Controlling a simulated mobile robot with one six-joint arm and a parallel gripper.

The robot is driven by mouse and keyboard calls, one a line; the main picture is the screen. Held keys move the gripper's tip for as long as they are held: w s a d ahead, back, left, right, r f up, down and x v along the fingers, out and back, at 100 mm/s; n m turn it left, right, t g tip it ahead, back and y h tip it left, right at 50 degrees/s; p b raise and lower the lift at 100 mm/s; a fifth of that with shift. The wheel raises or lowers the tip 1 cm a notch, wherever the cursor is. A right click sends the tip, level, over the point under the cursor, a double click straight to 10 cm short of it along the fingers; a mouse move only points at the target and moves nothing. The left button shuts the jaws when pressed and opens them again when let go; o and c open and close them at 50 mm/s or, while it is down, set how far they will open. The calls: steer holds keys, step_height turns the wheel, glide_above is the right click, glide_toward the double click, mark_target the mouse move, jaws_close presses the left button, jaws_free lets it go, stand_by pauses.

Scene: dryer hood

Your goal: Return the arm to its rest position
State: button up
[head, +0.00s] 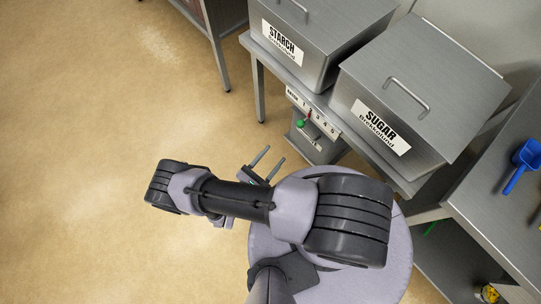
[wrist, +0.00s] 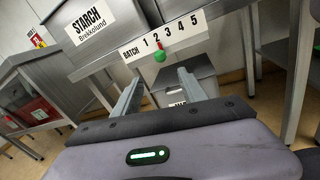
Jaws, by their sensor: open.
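My gripper (head: 261,163) is open and empty, with its two thin fingers apart. In the head view it hangs over the bare floor in front of the steel bench, with my arm bent back toward my base. In the wrist view the gripper (wrist: 158,85) points toward the bench front, and its fingers show on either side of a green knob (wrist: 160,56) beyond them. The green knob also shows in the head view (head: 300,124), on a red stem by the batch strip numbered 1 to 5 (head: 314,111). Nothing is between the fingers.
A starch bin (head: 318,38) and a sugar bin (head: 420,95) stand on the bench. A lower grey bin (head: 316,143) sits beneath the strip. A blue scoop (head: 522,166) lies on the right counter (head: 500,205). The floor (head: 90,120) at left is clear.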

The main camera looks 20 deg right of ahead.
steer(key=shift+s+a, duration=0.25)
steer(key=shift+a, duration=0.1)
steer(key=w+a+r+m+g+y, duration=0.1)
steer(key=w+r+m+g+y, duration=0.1)
steer(key=r+m+g, duration=0.6)
steer(key=w+a+r+m+g+y, duration=0.25)
steer(key=r+m, duration=0.25)
steer(key=r, duration=0.8)
steer(key=s+r+m+t+y, duration=0.2)
steer(key=s+r+m+y, duration=0.1)
steer(key=r, duration=0.6)
steer(key=s+d+r+m+t+y, duration=0.1)
steer(key=s+r+m+t+y, duration=0.1)
steer(key=r+m+y, duration=0.3)
steer(key=s+r+m+t+y, duration=0.3)
steer(key=s+r+m+y, duration=0.1)
steer(key=r, duration=0.8)
steer(key=shift+s+d+r+m+y, duration=0.15)
steer(key=shift+s+r+m+y, duration=0.25)
steer(key=shift+m, duration=0.3)
steer(key=shift+w, duration=0.15)
